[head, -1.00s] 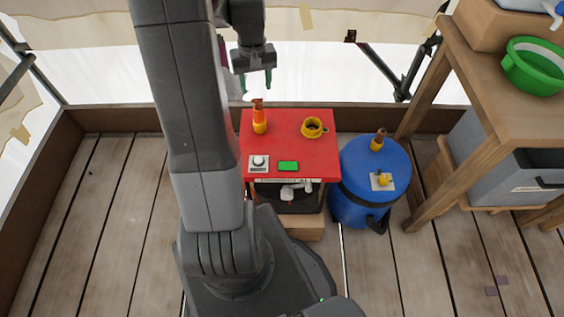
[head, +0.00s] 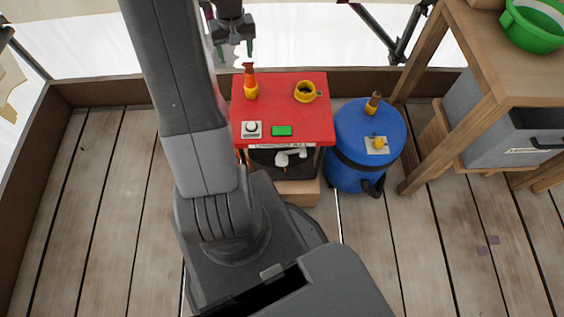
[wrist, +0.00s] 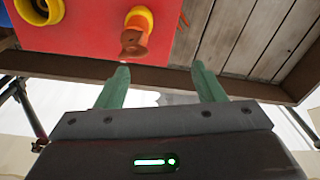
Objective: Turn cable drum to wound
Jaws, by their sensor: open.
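No part is labelled as the cable drum, so I cannot tell which one it is. A red-topped unit (head: 300,120) carries a dial on a white plate (head: 252,130), a green block (head: 281,131), a yellow cup-like ring with a side tab (head: 305,91) and an orange-brown piece in a yellow collar (head: 250,82). A blue drum (head: 350,145) beside it carries a yellow knob on a plate (head: 378,144) and a brown piece in a yellow collar (head: 372,103). My gripper (head: 235,50) is open and empty, beyond the red top's back edge; its green fingers show in the wrist view (wrist: 160,80).
A wooden table (head: 470,50) with a green bowl (head: 535,25) stands at the right, above a grey bin (head: 500,120). A low brown border (head: 95,90) runs along the back. Plank floor at left is clear.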

